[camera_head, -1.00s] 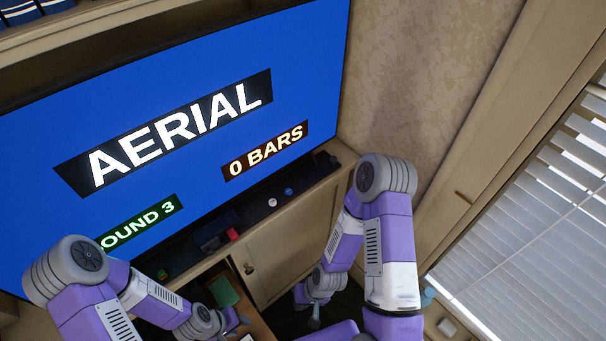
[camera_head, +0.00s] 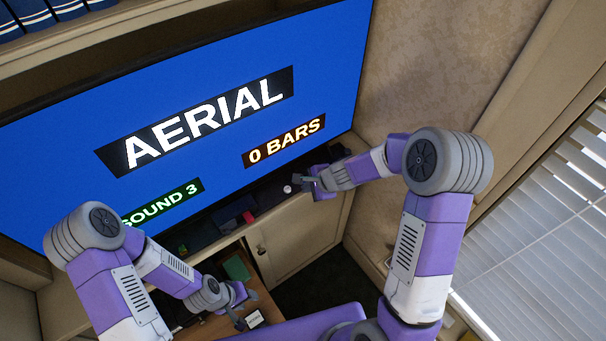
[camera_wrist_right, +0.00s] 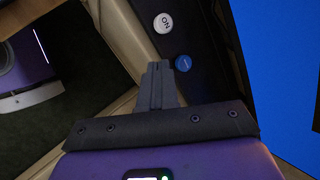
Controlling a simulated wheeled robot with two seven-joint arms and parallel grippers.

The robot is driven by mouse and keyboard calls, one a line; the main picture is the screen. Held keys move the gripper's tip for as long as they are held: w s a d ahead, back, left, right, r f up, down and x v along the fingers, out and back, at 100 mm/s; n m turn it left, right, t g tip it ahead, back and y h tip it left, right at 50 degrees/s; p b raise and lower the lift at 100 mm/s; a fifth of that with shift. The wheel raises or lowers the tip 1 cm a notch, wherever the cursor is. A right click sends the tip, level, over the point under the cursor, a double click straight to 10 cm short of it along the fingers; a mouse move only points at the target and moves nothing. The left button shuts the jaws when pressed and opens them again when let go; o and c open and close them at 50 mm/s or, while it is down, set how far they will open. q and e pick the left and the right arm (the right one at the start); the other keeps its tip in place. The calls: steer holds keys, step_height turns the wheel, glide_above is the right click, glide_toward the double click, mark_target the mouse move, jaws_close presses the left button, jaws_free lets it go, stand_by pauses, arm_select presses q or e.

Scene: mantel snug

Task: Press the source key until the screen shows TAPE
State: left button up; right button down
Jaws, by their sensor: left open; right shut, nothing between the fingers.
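The big blue screen (camera_head: 330,75) reads AERIAL, with 0 BARS and SOUND 3 in smaller print. On the dark ledge below it, a round white key (camera_head: 287,189) marked ON also shows in the right wrist view (camera_wrist_right: 163,22). A round blue key (camera_wrist_right: 184,63) sits beside it there; its mark is too small to read, and my right gripper hides it in the head view. My right gripper (camera_head: 308,184) is shut and empty, its tips (camera_wrist_right: 159,66) close beside the blue key; I cannot tell whether they touch. My left gripper (camera_head: 243,307) is open, low over the wooden surface.
A red block-like item (camera_head: 248,217) and a small green one (camera_head: 182,249) are further left along the ledge. A pale cabinet (camera_head: 295,245) stands below. A green item (camera_head: 237,268) lies near my left gripper. Window blinds (camera_head: 545,240) are at the right.

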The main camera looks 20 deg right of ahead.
arm_select(q)
steer(key=shift+r+p, duration=0.35)
steer(key=shift+r, duration=0.15)
arm_select(e)
steer(key=w+r+m+t+y, duration=0.1)
steer(key=w+r+m+t, duration=0.1)
steer(key=w+r, duration=0.3)
step_height(320, 180, up, 4)
steer(key=shift+r+m, duration=0.25)
steer(key=shift+m, duration=0.45)
steer(key=shift+d+f, duration=0.1)
step_height(320, 180, down, 8)
steer(key=b, duration=0.7)
steer(key=shift+b, duration=0.4)
arm_select(q)
step_height(320, 180, down, 9)
steer(key=shift+r+b, duration=0.2)
steer(key=shift+b, duration=0.2)
arm_select(e)
steer(key=shift+f, duration=0.4)
arm_select(q)
steer(key=shift+f+b, duration=0.45)
arm_select(e)
steer(key=shift+f, duration=0.4)
